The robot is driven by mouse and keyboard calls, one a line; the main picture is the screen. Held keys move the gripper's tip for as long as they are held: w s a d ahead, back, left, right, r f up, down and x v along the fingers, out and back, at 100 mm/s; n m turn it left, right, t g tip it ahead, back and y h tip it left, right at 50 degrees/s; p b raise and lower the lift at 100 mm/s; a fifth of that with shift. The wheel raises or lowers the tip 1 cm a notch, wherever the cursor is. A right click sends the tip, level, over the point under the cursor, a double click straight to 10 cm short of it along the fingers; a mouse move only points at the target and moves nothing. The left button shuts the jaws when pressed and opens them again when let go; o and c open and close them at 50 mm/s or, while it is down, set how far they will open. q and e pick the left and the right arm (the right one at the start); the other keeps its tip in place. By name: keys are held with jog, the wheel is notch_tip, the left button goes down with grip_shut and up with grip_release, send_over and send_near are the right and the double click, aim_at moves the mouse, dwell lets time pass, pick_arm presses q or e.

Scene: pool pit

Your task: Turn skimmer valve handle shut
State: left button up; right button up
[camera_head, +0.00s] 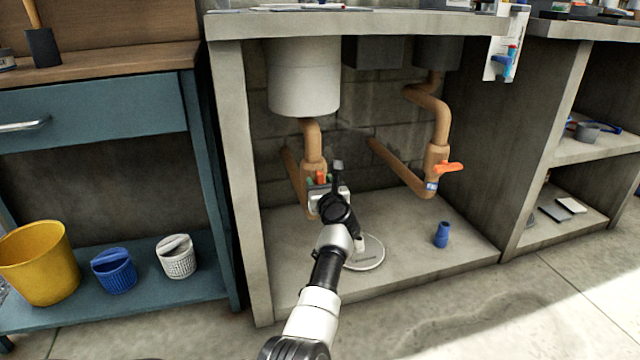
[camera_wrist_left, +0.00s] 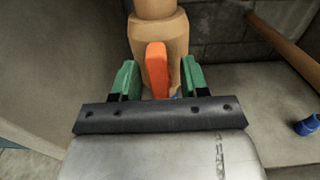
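Two tan pipes with orange-handled valves come down under the counter. My left gripper (camera_head: 320,183) is at the left valve (camera_head: 312,168), below a white cylinder. In the left wrist view its green fingertips (camera_wrist_left: 160,79) stand apart on either side of the orange handle (camera_wrist_left: 156,68), with a visible gap on each side. That handle looks upright, in line with the pipe; it also shows in the head view (camera_head: 321,177), partly hidden by the gripper. The right valve's orange handle (camera_head: 449,167) points sideways to the right, above a blue band. I cannot read which valve is the skimmer's. My right gripper is not in view.
A white round disc (camera_head: 368,256) lies on the bay floor beside my left arm. A small blue fitting (camera_head: 441,235) stands to its right. Concrete side walls (camera_head: 232,150) bound the bay. A yellow bucket (camera_head: 42,262) and baskets sit on the blue shelf at left.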

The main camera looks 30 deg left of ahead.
pick_arm(q)
jog(key=c, duration=0.8)
